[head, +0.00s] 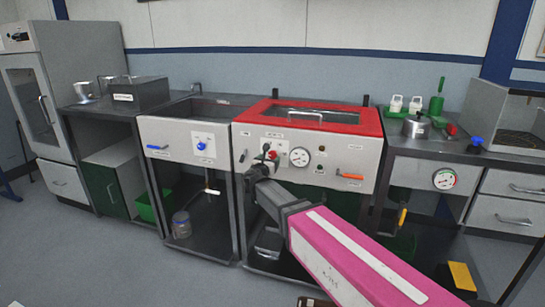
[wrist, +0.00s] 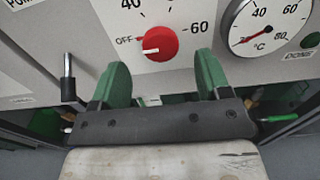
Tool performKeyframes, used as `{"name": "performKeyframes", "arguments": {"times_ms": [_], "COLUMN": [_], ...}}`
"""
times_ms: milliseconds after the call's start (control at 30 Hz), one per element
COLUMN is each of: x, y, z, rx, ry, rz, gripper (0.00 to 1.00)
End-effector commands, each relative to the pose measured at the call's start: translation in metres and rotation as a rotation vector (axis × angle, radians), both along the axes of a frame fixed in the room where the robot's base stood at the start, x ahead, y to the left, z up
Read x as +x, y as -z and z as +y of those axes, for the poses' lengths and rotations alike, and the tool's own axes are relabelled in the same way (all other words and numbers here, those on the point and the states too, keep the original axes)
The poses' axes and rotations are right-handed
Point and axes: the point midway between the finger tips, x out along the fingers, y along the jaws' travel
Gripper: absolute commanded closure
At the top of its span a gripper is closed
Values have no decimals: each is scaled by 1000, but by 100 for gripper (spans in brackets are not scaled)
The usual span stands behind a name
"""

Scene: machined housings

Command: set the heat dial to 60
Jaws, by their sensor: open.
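The red heat dial (wrist: 160,44) is on the grey panel in the wrist view. Its white mark points left, near the OFF label; the 60 label is on its right. A small part of the dial shows in the head view (head: 273,155), mostly hidden by my gripper. My gripper (wrist: 161,68) is open, its two green fingers pointing at the panel just below the dial, one towards each side. Nothing is between them, and I see no contact with the dial.
A black lever (wrist: 68,78) sticks out on the left. In the head view, an orange handle (head: 350,177) is on the panel's right, under a red lid frame (head: 370,122).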

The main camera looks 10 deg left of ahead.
Motion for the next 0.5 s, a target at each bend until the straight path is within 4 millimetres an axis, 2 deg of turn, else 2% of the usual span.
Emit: {"name": "performKeyframes", "arguments": {"times_ms": [33,200,500], "x": [12,36,52], "y": [0,0,0], "z": [1,-2,-4], "rx": [1,1,1], "ry": [2,1,1], "rz": [0,0,0], "gripper": [30,30,30]}}
